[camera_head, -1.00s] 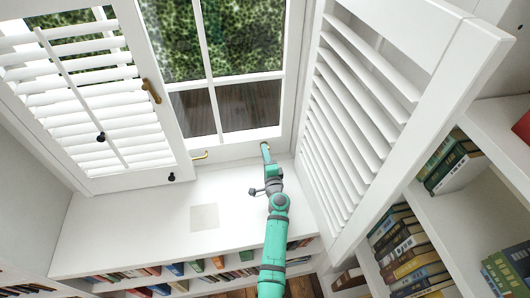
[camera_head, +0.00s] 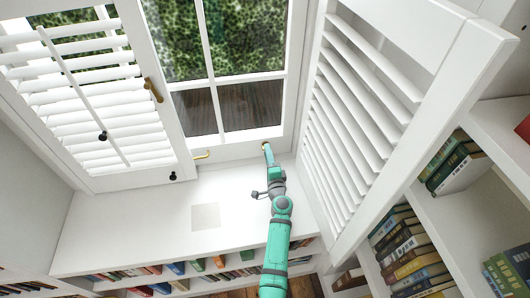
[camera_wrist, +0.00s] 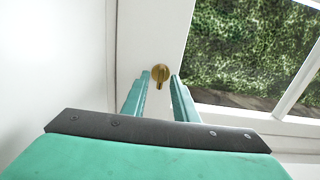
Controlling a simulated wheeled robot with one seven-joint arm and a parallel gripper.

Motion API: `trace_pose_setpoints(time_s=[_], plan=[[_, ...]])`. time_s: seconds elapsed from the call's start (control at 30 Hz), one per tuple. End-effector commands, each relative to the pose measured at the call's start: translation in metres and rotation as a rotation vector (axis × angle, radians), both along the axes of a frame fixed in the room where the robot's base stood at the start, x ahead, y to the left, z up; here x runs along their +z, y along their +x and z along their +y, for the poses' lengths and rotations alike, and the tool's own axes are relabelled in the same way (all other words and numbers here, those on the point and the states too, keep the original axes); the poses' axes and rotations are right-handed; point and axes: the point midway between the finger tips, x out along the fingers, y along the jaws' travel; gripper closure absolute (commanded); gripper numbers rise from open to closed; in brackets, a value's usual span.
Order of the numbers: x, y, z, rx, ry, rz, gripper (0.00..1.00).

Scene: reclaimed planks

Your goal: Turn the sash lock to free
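The sash lock looks to be the small round brass piece with a narrow tab pointing down (camera_wrist: 159,72), on the white window frame in the wrist view. In the head view a trace of brass (camera_head: 264,145) shows at my fingertips, mostly hidden by them. My gripper (camera_head: 267,149) reaches up to the lower right of the window frame. In the wrist view my gripper (camera_wrist: 160,76) is open, with one teal finger on each side of the brass piece and gaps between. I cannot tell how deep the fingers reach around it.
A louvred shutter (camera_head: 355,110) stands close on the right, another shutter (camera_head: 90,95) on the left. The white sill (camera_head: 130,225) below is mostly clear, with bookshelves under it and at right.

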Motion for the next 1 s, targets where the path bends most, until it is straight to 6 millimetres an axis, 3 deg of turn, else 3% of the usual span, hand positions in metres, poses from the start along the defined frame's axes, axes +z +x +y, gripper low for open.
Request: trace_pose_setpoints(time_s=[0.5, 0.7, 1.0], plan=[[-0.001, -0.081, -0.002, 0.019, -0.002, 0.001, 0.73], [0.0, -0.093, -0.004, 0.019, -0.002, 0.0, 0.73], [0.0, -0.094, -0.006, 0.017, -0.001, 0.0, 0.73]])
